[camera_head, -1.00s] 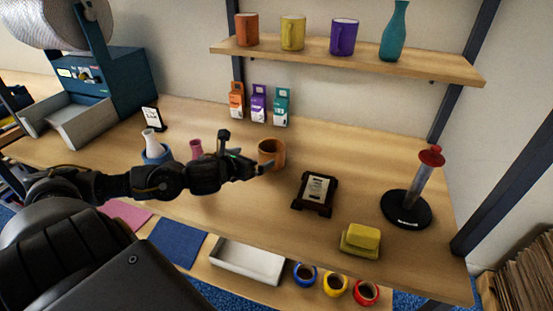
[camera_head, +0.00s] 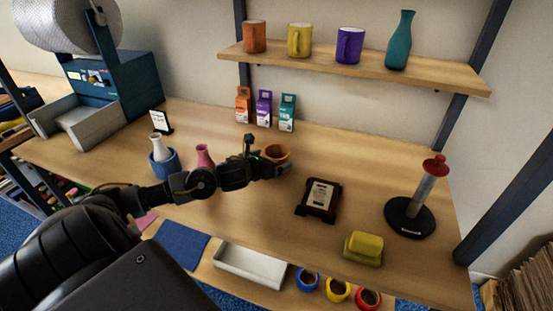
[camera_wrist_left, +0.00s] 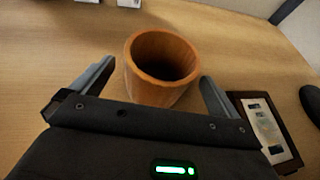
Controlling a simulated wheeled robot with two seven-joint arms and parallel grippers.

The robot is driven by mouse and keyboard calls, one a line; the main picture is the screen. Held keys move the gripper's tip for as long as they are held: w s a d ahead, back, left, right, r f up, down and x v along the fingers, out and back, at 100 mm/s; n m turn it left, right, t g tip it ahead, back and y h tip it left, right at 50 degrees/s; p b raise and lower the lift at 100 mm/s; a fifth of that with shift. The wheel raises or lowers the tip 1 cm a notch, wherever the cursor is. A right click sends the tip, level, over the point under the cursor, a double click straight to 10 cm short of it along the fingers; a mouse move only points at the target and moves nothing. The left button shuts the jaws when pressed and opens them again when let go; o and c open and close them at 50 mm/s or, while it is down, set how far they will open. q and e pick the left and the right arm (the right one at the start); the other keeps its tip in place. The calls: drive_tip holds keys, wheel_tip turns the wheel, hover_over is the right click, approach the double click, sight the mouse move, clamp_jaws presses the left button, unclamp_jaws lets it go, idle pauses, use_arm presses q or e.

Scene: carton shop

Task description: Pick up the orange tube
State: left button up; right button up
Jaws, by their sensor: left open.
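The orange tube (camera_head: 277,153) looks like a short, open-topped orange-brown cylinder standing upright on the wooden table. It also shows in the left wrist view (camera_wrist_left: 160,88), where its dark hollow inside is visible. My left gripper (camera_head: 276,168) is low over the table at the tube's near side. In the left wrist view its two fingers (camera_wrist_left: 155,82) are spread apart, one on each side of the tube, with gaps between. In the head view the gripper hides the tube's lower part. My right gripper is not in view.
A dark framed stand (camera_head: 319,200) is close right of the tube. A pink vase (camera_head: 204,157) and a blue bowl with a white vase (camera_head: 164,162) are to the left. A yellow block (camera_head: 363,248) and a red-topped post (camera_head: 410,214) are at right. Small boxes (camera_head: 264,108) stand behind.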

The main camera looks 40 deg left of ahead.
sight(282, 155)
use_arm(q)
drive_tip(key=x, duration=0.3)
drive_tip(key=shift+w+f+p, duration=0.1)
drive_tip(key=shift+w+p, duration=0.15)
drive_tip(key=shift+p, duration=0.05)
drive_tip(key=c, duration=0.9)
